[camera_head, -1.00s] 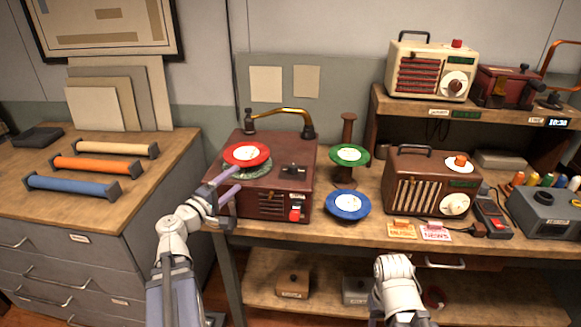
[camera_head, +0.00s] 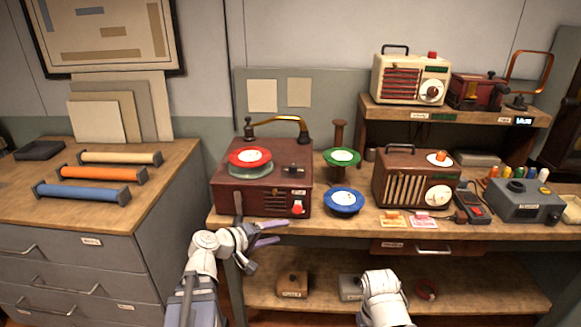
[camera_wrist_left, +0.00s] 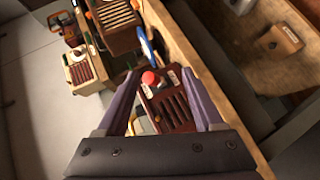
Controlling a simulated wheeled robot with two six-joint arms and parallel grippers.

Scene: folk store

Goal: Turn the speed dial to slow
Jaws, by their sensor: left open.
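The brown record player (camera_head: 230,195) stands on the bench with a red disc (camera_head: 249,157) on its platter. A small dark control (camera_head: 296,169) sits on its top at the right, and a red knob (camera_head: 297,208) is on its front panel. I cannot tell for sure which is the speed dial. My left gripper (camera_head: 283,231) is open and empty, low in front of the player's front. In the left wrist view the red knob (camera_wrist_left: 150,78) and the player's front (camera_wrist_left: 172,102) show between the open fingers (camera_wrist_left: 160,73). My right gripper's fingers are out of view.
A blue reel (camera_head: 343,201), a green reel (camera_head: 342,157) and a brown radio (camera_head: 400,170) stand right of the player. A lower shelf (camera_head: 330,292) holds small boxes. A drawer cabinet (camera_head: 80,265) is at the left.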

